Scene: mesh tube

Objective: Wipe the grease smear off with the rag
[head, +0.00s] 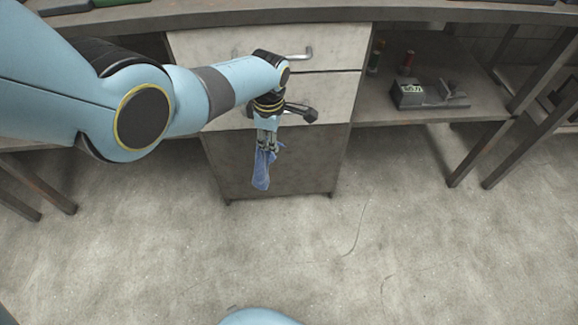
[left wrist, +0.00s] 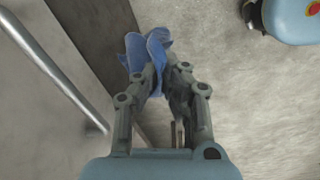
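A blue rag (head: 263,168) hangs from my left gripper (head: 268,143) in the head view, in front of the cabinet's dark lower door. In the left wrist view the rag (left wrist: 147,54) is bunched between the fingertips of my left gripper (left wrist: 161,72), which is shut on it. The rag hangs above the floor, beside the cabinet front. I see no grease smear that I can make out in either view. My right gripper is not in view.
The cabinet (head: 277,165) has drawers with metal handles (head: 298,54) that stick out near my left arm. A lower shelf (head: 440,100) at the right holds a small device with a display (head: 412,92) and small bottles (head: 407,62). The concrete floor (head: 330,255) in front is clear.

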